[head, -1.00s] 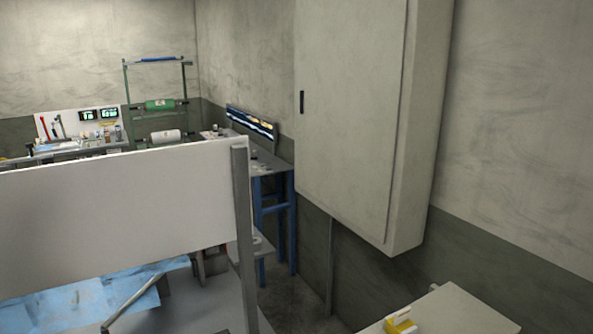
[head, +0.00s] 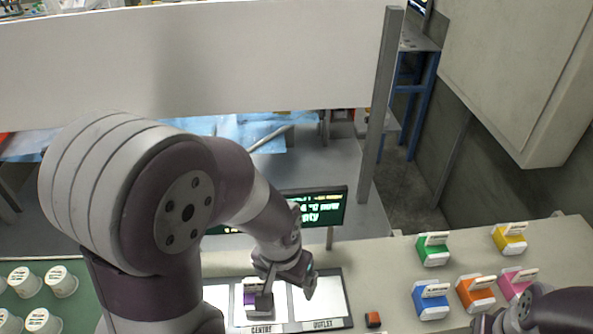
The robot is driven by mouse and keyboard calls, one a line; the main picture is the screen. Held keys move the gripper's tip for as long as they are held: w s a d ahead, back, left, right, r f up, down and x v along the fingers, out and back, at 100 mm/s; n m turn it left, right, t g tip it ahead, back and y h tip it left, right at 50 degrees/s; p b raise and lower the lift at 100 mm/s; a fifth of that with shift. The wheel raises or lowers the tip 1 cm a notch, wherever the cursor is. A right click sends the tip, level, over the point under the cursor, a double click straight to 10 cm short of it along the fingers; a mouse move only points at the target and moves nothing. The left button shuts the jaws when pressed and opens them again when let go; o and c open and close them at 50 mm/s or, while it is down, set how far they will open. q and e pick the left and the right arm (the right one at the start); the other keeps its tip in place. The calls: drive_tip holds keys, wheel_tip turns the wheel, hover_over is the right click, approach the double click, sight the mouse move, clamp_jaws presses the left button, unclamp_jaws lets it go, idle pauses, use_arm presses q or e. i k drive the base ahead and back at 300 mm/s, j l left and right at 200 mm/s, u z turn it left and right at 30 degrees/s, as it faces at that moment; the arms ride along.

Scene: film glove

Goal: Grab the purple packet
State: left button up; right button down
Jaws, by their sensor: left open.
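A small packet with a purple band and white label (head: 249,298) sits in the middle section of a panel with white sections (head: 322,300), above the label CENTRE. My left gripper (head: 287,287) is open just above the panel, beside and over the packet's right side. One finger partly covers the packet, and I cannot tell whether it touches it. The other finger is over the section marked OUTLET. My right arm shows at the lower right corner, but its jaws cannot be made out.
Green (head: 433,249), yellow (head: 509,238), blue (head: 430,299), orange (head: 475,293) and pink (head: 515,283) packets stand on the right of the bench. A display (head: 318,207) stands behind the panel. White tubs (head: 61,281) sit on a green mat at left.

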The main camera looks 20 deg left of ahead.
sight(251, 285)
drive_tip(key=u, duration=1.25)
